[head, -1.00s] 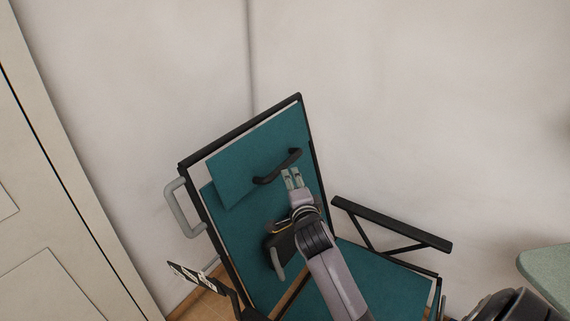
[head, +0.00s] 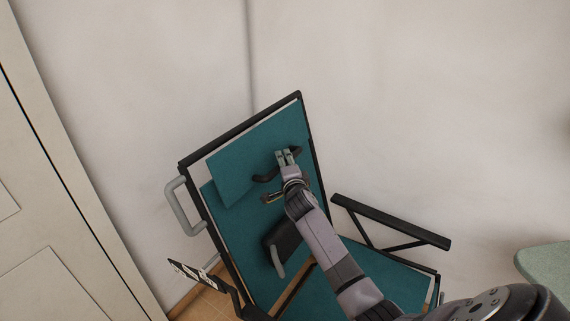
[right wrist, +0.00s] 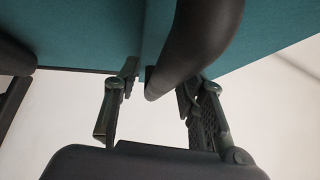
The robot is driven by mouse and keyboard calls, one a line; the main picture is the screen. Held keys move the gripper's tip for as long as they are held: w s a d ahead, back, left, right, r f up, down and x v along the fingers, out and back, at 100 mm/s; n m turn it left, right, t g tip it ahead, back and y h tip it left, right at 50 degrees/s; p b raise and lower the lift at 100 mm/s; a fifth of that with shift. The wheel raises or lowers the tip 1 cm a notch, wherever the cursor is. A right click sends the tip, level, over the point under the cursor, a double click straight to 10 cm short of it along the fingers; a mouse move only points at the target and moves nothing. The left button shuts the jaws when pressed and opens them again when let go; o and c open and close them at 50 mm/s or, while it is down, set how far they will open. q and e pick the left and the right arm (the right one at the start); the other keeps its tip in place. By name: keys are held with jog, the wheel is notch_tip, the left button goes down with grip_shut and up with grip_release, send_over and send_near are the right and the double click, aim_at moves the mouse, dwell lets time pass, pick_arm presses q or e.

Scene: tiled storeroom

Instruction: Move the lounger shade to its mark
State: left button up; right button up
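The lounger shade (head: 236,172) is a teal panel at the top of the lounger's tilted teal backrest (head: 232,234). A black bar handle (head: 264,178) stands out from it. My right gripper (head: 287,155) is at the handle's upper right part in the head view. In the right wrist view, the fingers (right wrist: 160,92) are apart, one on each side of the dark handle (right wrist: 200,40). A gap shows beside the left finger, so the grip is not closed. I cannot make out the mark for certain. My left gripper is not in view.
A black-and-white striped plate (head: 190,274) is at the lower left. A grey loop handle (head: 180,207) is on the backrest's left side. The right black armrest (head: 391,222) juts out near my arm. A pale door (head: 60,200) is at left, a green surface (head: 546,265) at right.

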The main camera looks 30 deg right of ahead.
jog(key=shift+c, duration=0.6)
grip_shut()
